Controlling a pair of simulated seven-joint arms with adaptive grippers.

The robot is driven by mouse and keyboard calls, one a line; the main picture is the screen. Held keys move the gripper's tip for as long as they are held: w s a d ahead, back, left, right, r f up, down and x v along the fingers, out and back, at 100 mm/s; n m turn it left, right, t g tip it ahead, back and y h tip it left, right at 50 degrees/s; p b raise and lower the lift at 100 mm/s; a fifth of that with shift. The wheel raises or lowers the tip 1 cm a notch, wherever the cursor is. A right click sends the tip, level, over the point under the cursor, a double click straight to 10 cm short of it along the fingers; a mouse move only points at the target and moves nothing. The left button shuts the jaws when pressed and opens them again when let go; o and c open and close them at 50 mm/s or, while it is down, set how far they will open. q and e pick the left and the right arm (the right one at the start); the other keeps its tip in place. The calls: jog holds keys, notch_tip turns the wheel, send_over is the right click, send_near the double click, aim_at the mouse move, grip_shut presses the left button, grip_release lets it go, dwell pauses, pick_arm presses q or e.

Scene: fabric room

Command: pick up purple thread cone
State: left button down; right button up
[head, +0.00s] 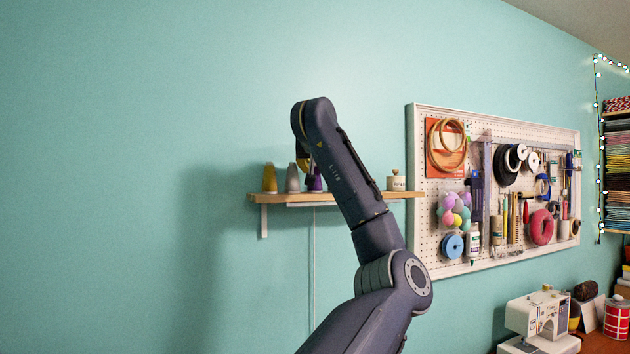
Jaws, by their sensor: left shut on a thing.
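The purple thread cone (317,184) is at the wooden wall shelf (345,197), at the right end of a short row of cones. My arm covers part of it. My left gripper (311,172) points down over the cone and is shut on it, with its fingers partly hidden by the arm. The cone's base is at the height of the shelf top; I cannot tell whether it still touches the board. My right gripper is not in view.
A grey cone (293,179) stands close to the left of the purple one, with a yellow cone (270,179) further left. A small labelled jar (396,181) stands at the shelf's right end. A pegboard (495,258) with tools hangs to the right.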

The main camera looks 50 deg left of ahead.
pick_arm(q)
jog(key=shift+r, duration=0.1)
notch_tip(320, 180, up, 20)
jog(key=shift+f, duration=0.2)
dwell(0.8)
